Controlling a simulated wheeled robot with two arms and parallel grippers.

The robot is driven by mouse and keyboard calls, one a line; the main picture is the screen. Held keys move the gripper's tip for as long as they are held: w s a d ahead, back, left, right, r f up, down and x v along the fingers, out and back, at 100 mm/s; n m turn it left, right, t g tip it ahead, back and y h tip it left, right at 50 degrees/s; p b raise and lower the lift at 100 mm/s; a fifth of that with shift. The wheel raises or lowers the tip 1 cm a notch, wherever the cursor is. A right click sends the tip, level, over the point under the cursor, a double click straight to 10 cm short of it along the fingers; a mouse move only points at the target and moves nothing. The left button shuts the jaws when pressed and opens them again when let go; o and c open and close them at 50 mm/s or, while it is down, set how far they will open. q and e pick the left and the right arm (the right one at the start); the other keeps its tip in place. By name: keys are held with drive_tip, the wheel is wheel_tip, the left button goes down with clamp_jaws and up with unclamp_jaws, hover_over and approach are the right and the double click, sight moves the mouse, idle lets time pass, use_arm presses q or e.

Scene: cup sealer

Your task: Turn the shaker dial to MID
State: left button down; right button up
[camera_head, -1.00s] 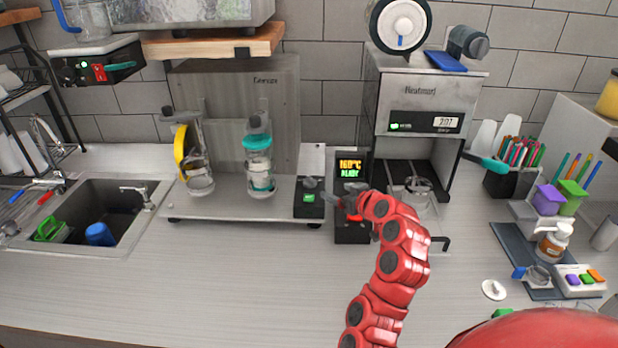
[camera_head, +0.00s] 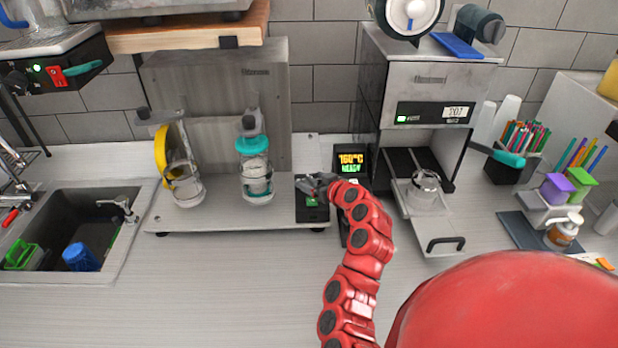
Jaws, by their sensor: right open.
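The shaker (camera_head: 225,212) stands on the counter at the left centre, with a grey back panel and two clamped shaker cups. Its black control box (camera_head: 313,214) sits at the right end of its base and has a small green display (camera_head: 312,201). The dial's setting is hidden. My left gripper is out of view.
A black heater display (camera_head: 351,160) reading 160°C stands just right of the box, partly behind my arm. The sealing machine (camera_head: 430,85) with its pulled-out tray (camera_head: 435,225) is further right. A sink (camera_head: 62,215) is at the left. The front counter is clear at centre-left.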

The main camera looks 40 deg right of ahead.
drive_tip(key=shift+s, duration=0.2)
drive_tip(key=shift+c, duration=0.3)
drive_tip(key=shift+w, duration=0.1)
clamp_jaws()
